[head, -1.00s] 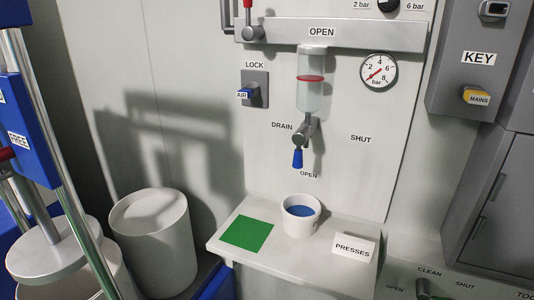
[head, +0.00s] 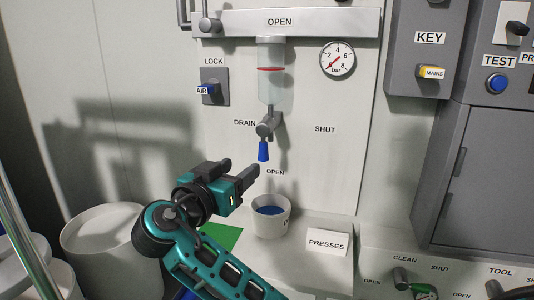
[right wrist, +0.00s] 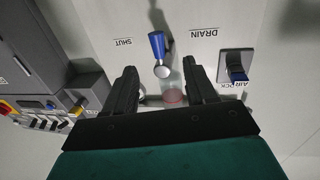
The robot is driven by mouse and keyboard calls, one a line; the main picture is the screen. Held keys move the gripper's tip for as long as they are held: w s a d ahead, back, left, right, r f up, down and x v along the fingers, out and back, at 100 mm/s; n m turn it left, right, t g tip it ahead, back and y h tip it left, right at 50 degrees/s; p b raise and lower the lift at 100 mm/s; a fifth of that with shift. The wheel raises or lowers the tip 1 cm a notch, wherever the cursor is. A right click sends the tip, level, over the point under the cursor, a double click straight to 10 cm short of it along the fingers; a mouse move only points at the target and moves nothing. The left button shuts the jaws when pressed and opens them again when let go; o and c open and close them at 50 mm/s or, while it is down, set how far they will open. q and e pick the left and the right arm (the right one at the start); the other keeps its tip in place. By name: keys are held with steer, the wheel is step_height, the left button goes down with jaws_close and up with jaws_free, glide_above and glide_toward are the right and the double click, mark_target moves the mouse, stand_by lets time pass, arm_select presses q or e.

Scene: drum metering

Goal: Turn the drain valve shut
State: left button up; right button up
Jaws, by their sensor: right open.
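The drain valve (head: 265,128) is a grey fitting under a clear bowl (head: 270,85) on the white panel. Its blue handle (head: 263,151) hangs straight down towards the lower OPEN label; the SHUT label (head: 325,129) is to its right. My right gripper (head: 243,168) is open and empty, just below and left of the handle in the head view. In the right wrist view, which is upside down, the blue handle (right wrist: 157,45) shows beyond the open jaws (right wrist: 162,78), roughly between them and apart from both. My left gripper is out of view.
A white cup (head: 270,222) with blue inside stands below the valve on the shelf. A PRESSES sign (head: 327,242) is right of it, and a green square (head: 221,235) is partly behind my arm. The lock switch (head: 211,88) is left of the bowl.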

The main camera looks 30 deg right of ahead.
mark_target(262, 151)
steer(key=shift+m, duration=0.3)
steer(key=x, duration=1.2)
steer(key=shift+d+r+p, duration=0.3)
steer(key=shift+d+p, duration=0.1)
steer(key=shift+d, duration=0.05)
jaws_close()
